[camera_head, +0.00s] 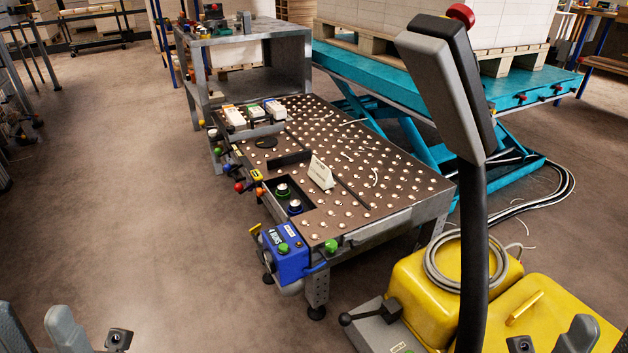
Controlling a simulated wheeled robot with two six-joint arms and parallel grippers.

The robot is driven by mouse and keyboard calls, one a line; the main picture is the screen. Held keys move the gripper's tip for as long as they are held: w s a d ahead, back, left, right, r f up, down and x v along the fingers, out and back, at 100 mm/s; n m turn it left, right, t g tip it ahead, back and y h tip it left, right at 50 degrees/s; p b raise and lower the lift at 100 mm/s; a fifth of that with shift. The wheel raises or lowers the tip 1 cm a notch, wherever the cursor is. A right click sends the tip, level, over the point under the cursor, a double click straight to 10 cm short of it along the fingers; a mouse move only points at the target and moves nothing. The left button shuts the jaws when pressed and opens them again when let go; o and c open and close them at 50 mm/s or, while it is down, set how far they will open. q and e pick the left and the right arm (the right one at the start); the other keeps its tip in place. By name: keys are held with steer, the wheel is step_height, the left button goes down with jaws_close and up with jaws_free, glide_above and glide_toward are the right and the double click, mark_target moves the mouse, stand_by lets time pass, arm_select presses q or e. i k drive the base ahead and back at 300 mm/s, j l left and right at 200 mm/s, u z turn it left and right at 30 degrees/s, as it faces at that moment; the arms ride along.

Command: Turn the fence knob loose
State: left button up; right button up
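The steel table with a dark ball-studded top (400,183) stands in the middle of the camera_head view. A short upright black bar (290,160), which looks like the fence, stands across its top. A flat black disc (266,142) lies to its upper left; I cannot tell whether this is the fence knob. Coloured knobs line the near-left edge, including a red one (239,187) and an orange one (260,191). My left gripper (80,332) and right gripper (555,338) are partly visible at the bottom corners, far from the table; their opening is unclear.
A blue control box (287,254) hangs at the table's near corner. A white tent card (320,173) stands on top. A yellow truck (425,298) with a tall black handle (473,230) blocks the right foreground. A teal lift (400,88) stands behind. The left floor is clear.

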mark_target(230, 130)
steer(key=i+j, duration=0.25)
steer(key=j, duration=0.15)
steer(key=i+j+z, duration=0.15)
steer(key=i+j, duration=0.3)
steer(key=j, duration=0.3)
steer(key=i+j+z, duration=0.1)
steer(key=i+j, duration=0.15)
steer(key=j, duration=0.2)
steer(key=i+j, duration=0.2)
steer(key=j, duration=0.2)
steer(key=i+j+z, duration=0.15)
steer(key=j, duration=0.3)
steer(key=i+j, duration=0.25)
steer(key=j, duration=0.2)
steer(key=i+j+z, duration=0.1)
steer(key=j, duration=0.35)
steer(key=i, duration=0.05)
